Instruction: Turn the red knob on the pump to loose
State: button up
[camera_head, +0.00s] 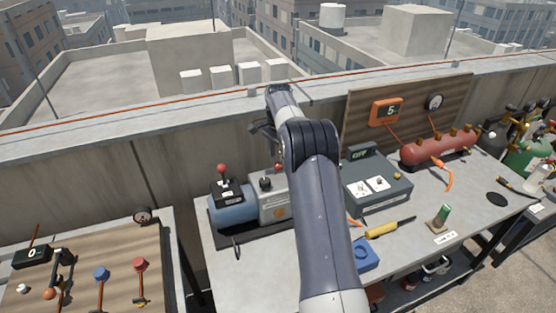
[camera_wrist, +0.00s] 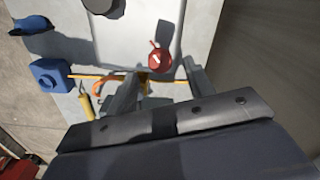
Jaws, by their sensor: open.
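The pump (camera_head: 232,207) has a blue body and a grey box, and stands on the bench left of my arm. Its red knob (camera_wrist: 159,60) shows in the wrist view as a round red cap with a small pointer, on a pale grey surface. In the head view only a bit of red (camera_head: 279,166) shows beside my arm. My gripper (camera_wrist: 161,70) is open, with its fingertips on either side of the knob in the picture; I cannot tell whether they touch it. In the head view my arm hides most of the gripper.
A black knob (camera_head: 265,183) and a red-topped lever (camera_head: 222,168) stand close by on the pump. A grey box with a display (camera_head: 377,183), a yellow-handled tool (camera_head: 390,228) and a blue block (camera_head: 366,254) are to the right. The wall (camera_head: 180,150) runs behind the bench.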

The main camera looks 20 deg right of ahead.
aim_at(278, 166)
jog(key=shift+f, duration=1.45)
jog(key=shift+c, duration=0.2)
jog(key=c, duration=0.9)
